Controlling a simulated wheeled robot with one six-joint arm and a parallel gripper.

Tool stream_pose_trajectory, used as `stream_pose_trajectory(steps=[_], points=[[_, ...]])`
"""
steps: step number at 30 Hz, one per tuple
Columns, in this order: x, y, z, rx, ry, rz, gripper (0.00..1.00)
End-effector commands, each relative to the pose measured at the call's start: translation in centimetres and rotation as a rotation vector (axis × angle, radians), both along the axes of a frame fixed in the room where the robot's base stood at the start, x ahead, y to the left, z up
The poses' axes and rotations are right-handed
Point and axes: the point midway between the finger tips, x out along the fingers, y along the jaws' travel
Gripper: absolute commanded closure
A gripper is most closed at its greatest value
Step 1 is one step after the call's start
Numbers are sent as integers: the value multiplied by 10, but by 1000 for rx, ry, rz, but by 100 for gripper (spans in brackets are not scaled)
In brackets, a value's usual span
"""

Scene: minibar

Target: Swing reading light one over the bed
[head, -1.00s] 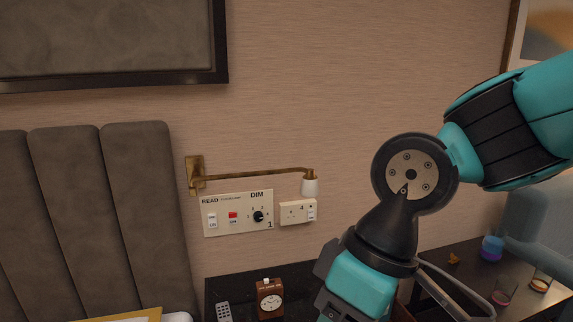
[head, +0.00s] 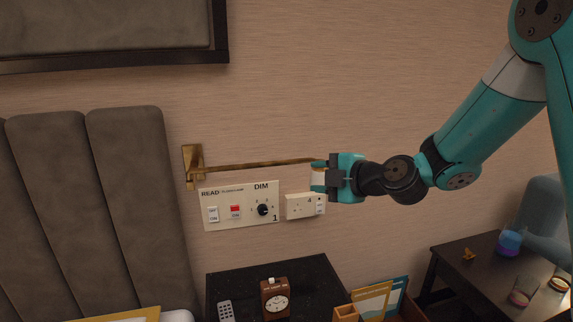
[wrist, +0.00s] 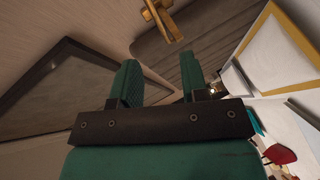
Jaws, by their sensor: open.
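Reading light one is a brass swing arm (head: 255,166) on a brass wall plate (head: 193,167), above a switch panel marked 1 (head: 240,205). Its arm lies along the wall, pointing right. My gripper (head: 318,177) is open at the arm's right end, its fingers around the place of the white shade, most of which they hide. I cannot tell whether they touch it. In the wrist view my gripper (wrist: 160,78) shows two spread green fingers, with brass light parts (wrist: 160,18) beyond them. The bed's padded headboard (head: 125,190) stands to the left.
A socket plate (head: 304,206) is just below my gripper. A dark bedside table (head: 240,278) below carries a clock (head: 275,298) and a remote (head: 226,312). A framed picture (head: 110,66) hangs at the upper left. The wall above the light is clear.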

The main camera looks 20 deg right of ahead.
Motion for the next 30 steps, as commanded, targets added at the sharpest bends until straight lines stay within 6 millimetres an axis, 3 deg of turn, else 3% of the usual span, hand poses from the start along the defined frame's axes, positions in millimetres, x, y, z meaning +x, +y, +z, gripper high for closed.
stream_pose_trajectory(steps=[3, 8, 14, 30], points=[[18, -27, -5, -90, -120, -56, 59], [30, -37, -4, -147, -183, -84, 59], [58, -24, -7, -148, -184, -80, 59], [163, 21, -29, -148, -185, -82, 59]])
